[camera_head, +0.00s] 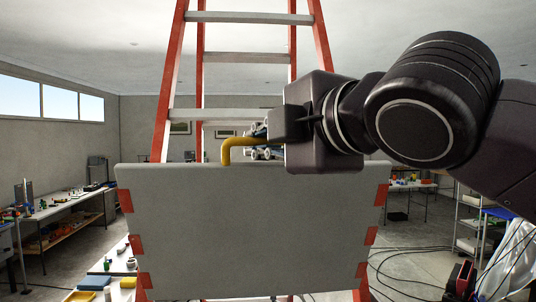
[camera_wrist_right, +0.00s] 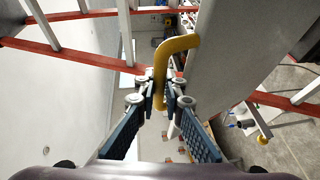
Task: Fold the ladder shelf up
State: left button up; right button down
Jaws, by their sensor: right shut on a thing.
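The ladder (camera_head: 170,90) stands upright in front of me, with red rails and pale grey rungs. Its shelf (camera_head: 245,235) is a wide grey panel across the ladder, its broad face turned toward me; I cannot tell its exact angle. A bent yellow handle (camera_head: 229,150) rises from the panel's upper edge. My right gripper (camera_head: 258,146) reaches in from the right, just above that edge. In the right wrist view, its fingers (camera_wrist_right: 160,98) are closed around the yellow handle (camera_wrist_right: 178,46), with the grey panel (camera_wrist_right: 222,65) beside them. My left gripper is out of view.
Workbenches with small items stand at the left (camera_head: 65,203) and at the back right (camera_head: 410,184). A wire rack (camera_head: 470,222) and dark cables (camera_head: 405,262) on the floor are at the right. The panel hides the lower ladder.

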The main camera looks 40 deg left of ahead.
jog(key=shift+w+a+r+h, duration=0.2)
jog(key=shift+w+a+h, duration=0.1)
jog(key=shift+w+a, duration=0.2)
jog(key=c, duration=2)
grip_release()
jog(key=v, duration=1.2)
jog(key=shift+w, duration=0.1)
